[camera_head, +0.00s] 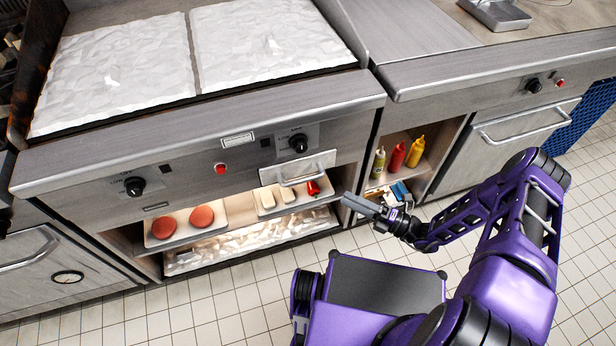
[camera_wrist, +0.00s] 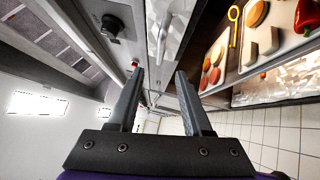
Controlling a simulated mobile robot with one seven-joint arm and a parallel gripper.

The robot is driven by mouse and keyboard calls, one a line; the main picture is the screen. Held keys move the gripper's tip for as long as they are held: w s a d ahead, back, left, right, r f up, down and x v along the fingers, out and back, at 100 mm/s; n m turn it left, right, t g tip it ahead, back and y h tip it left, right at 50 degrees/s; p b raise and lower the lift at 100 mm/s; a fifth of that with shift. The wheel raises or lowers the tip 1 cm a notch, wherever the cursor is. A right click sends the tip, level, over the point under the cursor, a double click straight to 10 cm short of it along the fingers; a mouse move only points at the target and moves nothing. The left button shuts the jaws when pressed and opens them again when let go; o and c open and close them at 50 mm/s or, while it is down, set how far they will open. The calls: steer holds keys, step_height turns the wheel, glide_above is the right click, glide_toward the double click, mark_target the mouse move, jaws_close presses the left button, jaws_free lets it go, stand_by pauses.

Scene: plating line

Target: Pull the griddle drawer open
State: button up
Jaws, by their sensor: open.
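The griddle drawer (camera_head: 268,174) is a small steel front with a bar handle (camera_head: 301,180), set under the griddle's right knob. It looks shut or nearly flush with the cabinet. In the wrist view the drawer's handle (camera_wrist: 161,38) shows ahead of the fingers, near the top. My gripper (camera_head: 347,201) is open and empty, to the right of and below the handle, apart from it. In the wrist view the two fingers (camera_wrist: 159,78) are spread with nothing between them.
Below the drawer, an open shelf holds trays with red patties (camera_head: 202,216), pale blocks (camera_head: 267,197) and a red pepper (camera_head: 313,188). Sauce bottles (camera_head: 397,157) stand in a cubby at right. The griddle top (camera_head: 270,45) lies above. Tiled floor (camera_head: 220,315) is clear in front.

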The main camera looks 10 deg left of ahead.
mark_target(306, 178)
steer(key=x, duration=1.4)
steer(key=shift+a+p, duration=0.15)
steer(key=shift+p, duration=0.15)
jaws_close()
stand_by(0.7)
